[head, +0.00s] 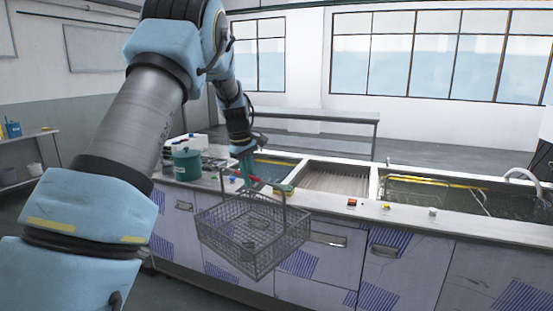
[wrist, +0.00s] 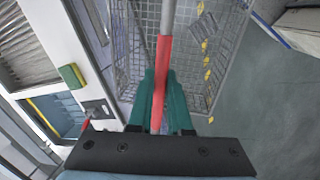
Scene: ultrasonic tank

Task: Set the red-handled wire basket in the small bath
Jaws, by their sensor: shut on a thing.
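The grey wire basket (head: 252,238) hangs in front of the counter in the head view, beyond its front edge, and looks empty. My gripper (head: 246,165) is above it. In the wrist view my gripper's green fingers (wrist: 162,95) are shut on the basket's red handle (wrist: 164,65), and the basket mesh (wrist: 215,60) shows below. The small bath (head: 275,172), with blue water, is set in the counter behind the basket. It also shows at the left of the wrist view (wrist: 58,112). My gripper and the basket hide part of its near side.
A ribbed draining area (head: 335,178) lies right of the small bath, then a larger bath (head: 435,195) with a tap (head: 520,173). A green-yellow sponge (wrist: 72,77) lies on the counter edge. A teal pot (head: 187,164) stands left. Open floor lies in front.

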